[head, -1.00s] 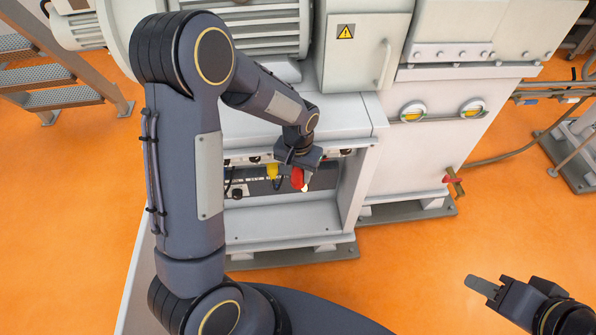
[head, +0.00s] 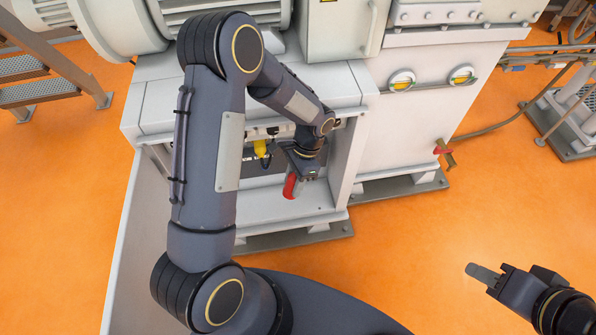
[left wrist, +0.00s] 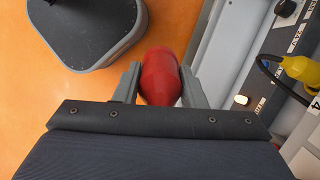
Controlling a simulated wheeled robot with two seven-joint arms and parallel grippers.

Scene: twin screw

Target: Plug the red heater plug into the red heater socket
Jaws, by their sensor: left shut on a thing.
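My left gripper (head: 291,178) is shut on the red heater plug (head: 290,186) in front of the open bay of the machine. In the left wrist view the red plug (left wrist: 160,77) sits between the two grey fingers (left wrist: 158,84), with floor behind it. The red heater socket cannot be made out; my left arm covers part of the socket panel (head: 249,155). My right gripper (head: 482,276) is at the lower right over the floor, far from the plug; I cannot tell whether its fingers are apart.
A yellow plug (head: 261,148) with a dark cable is in the panel left of my gripper, and also shows in the left wrist view (left wrist: 298,70). The bay's right wall (head: 345,165) stands close beside my left gripper. Orange floor (head: 400,240) is clear in front.

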